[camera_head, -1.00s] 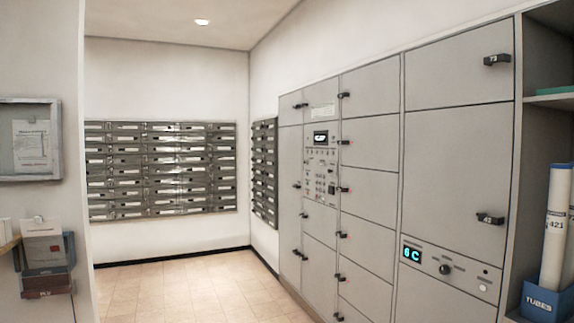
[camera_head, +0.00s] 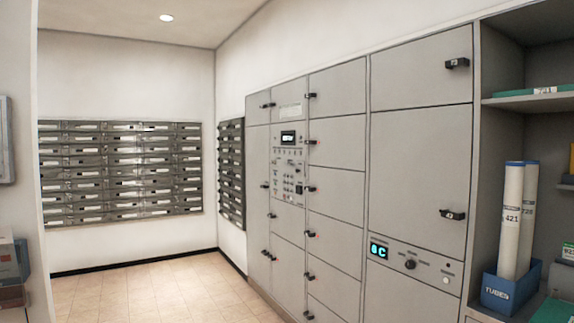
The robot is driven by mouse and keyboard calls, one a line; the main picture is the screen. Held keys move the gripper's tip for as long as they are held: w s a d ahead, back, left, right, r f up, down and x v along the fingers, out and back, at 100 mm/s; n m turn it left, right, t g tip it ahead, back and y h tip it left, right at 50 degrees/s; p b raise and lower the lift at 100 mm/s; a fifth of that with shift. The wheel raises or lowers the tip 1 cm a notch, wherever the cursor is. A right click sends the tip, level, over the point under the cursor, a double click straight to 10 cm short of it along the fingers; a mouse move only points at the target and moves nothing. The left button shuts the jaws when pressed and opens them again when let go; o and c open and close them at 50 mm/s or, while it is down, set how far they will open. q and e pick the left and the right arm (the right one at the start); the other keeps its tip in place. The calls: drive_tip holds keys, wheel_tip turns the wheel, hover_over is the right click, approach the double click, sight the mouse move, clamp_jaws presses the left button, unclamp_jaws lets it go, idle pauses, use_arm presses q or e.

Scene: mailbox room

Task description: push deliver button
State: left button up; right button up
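No button with a readable "deliver" label shows. The grey locker wall (camera_head: 338,190) carries two control panels. The upper panel (camera_head: 290,165) has a small lit display (camera_head: 289,138) and rows of small keys, too small to read. The lower panel (camera_head: 415,264) has a cyan-lit display (camera_head: 379,250) that seems to read "6C", a black knob (camera_head: 410,264) and a pale round button (camera_head: 446,281) at its right end. Neither of my grippers is in view.
Mailboxes (camera_head: 120,170) cover the back wall. A shelf unit on the right holds a blue box (camera_head: 510,290) with tall white tubes (camera_head: 513,220). The tiled floor (camera_head: 165,290) in front of the lockers looks clear. A wall edge stands at the left.

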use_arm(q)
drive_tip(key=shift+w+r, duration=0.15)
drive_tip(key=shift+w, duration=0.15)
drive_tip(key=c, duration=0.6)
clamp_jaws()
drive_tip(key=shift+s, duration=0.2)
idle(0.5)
